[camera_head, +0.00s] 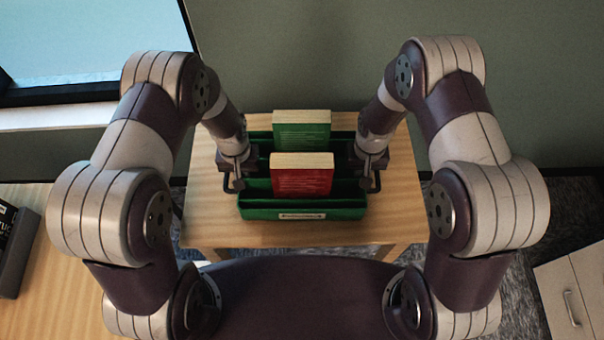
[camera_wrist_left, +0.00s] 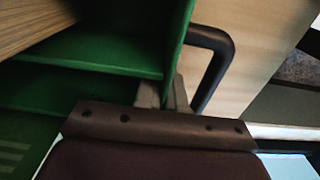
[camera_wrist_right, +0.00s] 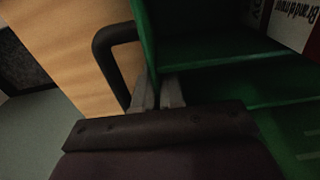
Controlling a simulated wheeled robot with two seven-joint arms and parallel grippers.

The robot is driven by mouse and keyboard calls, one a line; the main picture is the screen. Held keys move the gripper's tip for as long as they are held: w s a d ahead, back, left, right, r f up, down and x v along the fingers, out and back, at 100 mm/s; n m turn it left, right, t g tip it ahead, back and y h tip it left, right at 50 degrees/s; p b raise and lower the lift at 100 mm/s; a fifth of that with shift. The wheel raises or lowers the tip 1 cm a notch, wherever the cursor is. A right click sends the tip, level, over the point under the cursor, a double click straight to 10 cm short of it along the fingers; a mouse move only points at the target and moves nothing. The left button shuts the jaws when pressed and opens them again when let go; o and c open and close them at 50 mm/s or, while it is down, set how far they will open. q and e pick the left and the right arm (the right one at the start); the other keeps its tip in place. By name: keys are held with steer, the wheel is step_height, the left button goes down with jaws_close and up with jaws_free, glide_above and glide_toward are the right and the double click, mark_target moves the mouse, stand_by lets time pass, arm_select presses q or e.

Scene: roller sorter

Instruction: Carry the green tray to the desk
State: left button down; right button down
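The green tray (camera_head: 300,209) is on the small wooden table, level, with a label on its front. It holds a red book (camera_head: 302,181) in front and a green book (camera_head: 301,130) behind, both upright. Black handles stick out from its two sides, one in the left wrist view (camera_wrist_left: 217,62), one in the right wrist view (camera_wrist_right: 110,62). My left gripper (camera_head: 245,170) is at the tray's left side, its fingers close together on the side wall by the handle. My right gripper (camera_head: 366,168) is likewise on the right side wall. The fingertips are partly hidden.
The small wooden table (camera_head: 210,222) stands against the green wall. A wooden desk surface (camera_head: 70,290) lies at the left, with a dark holder of books (camera_head: 15,250) at its edge. A drawer cabinet (camera_head: 572,295) stands at the lower right. A window is at the upper left.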

arm_select(q)
steer(key=shift+w+r, duration=0.1)
steer(key=shift+r, duration=0.05)
arm_select(e)
steer(key=shift+w+r, duration=0.1)
